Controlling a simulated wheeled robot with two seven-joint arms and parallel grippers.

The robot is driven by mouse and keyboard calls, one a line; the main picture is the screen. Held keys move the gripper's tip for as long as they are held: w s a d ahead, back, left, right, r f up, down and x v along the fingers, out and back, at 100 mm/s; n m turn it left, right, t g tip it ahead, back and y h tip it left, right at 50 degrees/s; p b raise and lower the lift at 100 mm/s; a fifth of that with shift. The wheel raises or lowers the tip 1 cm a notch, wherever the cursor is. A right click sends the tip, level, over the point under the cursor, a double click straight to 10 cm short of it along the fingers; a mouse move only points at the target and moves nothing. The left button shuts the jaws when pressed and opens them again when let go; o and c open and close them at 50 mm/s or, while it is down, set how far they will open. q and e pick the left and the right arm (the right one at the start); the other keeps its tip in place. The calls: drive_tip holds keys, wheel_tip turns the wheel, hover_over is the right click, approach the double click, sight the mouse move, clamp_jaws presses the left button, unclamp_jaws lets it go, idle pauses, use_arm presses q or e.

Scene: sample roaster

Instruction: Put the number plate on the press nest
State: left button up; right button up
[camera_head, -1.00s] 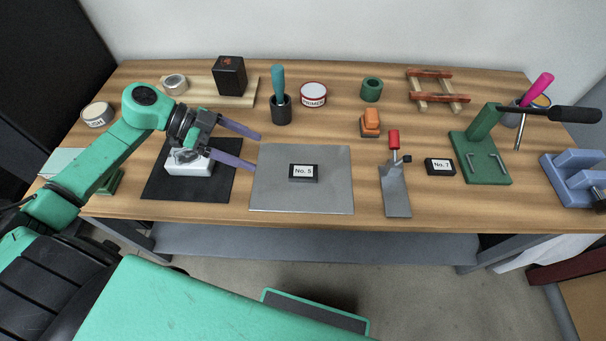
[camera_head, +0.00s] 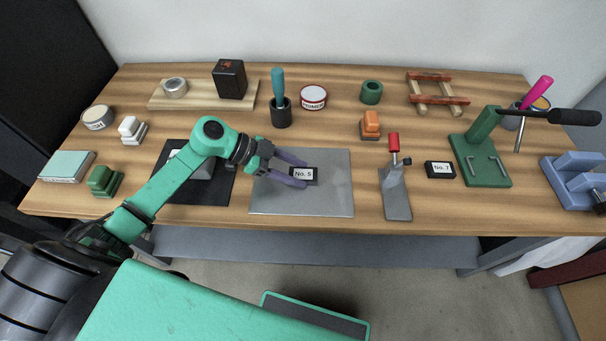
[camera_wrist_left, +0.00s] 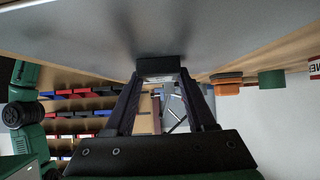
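The number plate marked No. 5 (camera_head: 304,174), a small black block with a white label, lies on the grey metal sheet (camera_head: 335,203). My left gripper (camera_head: 304,174) reaches in from the left, low over the sheet, with its two purple fingers apart on either side of this plate. In the left wrist view the plate (camera_wrist_left: 158,65) shows between the fingertips (camera_wrist_left: 160,74); whether they touch it is hard to tell. A second plate, No. 7 (camera_head: 440,169), lies beside the green press (camera_head: 482,150) with its black lever. Which part is the nest is not clear. My right gripper is out of view.
A grey tool with a red handle (camera_head: 395,195) stands between the sheet and plate No. 7. An orange-topped block (camera_head: 370,124) and a green ring (camera_head: 371,91) stand behind. Bare table lies in front of the press.

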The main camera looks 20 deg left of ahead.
sight(296, 174)
use_arm(q)
clamp_jaws()
drive_tip(key=shift+r, duration=0.15)
wheel_tip(296, 174, up, 20)
drive_tip(key=p, duration=0.2)
